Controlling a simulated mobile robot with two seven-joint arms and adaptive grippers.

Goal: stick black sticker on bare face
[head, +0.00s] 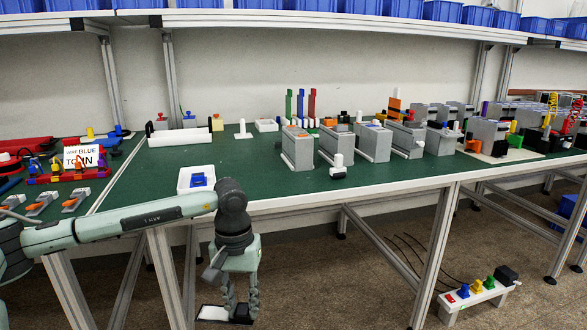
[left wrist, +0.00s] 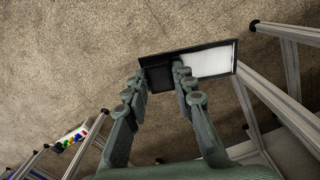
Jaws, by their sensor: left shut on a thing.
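My left gripper (head: 241,308) points down in front of the table's near edge, below the tabletop. It is shut on a flat black-and-white piece (head: 213,313). In the left wrist view the fingers (left wrist: 161,72) close around the dark half of this piece, and its white half (left wrist: 208,61) sticks out to the right. I cannot tell whether the dark part is a separate black sticker. Several grey box-shaped units (head: 297,149) stand upright on the green table. I cannot tell which has the bare face. My right gripper is not in view.
A white tray (head: 184,188) with a blue part (head: 198,180) sits near the green table's (head: 250,184) front edge. A black-and-white part (head: 338,168) stands before the grey units. Table legs (head: 437,250) and a low white bench (head: 477,297) are below. The tabletop's front middle is fairly clear.

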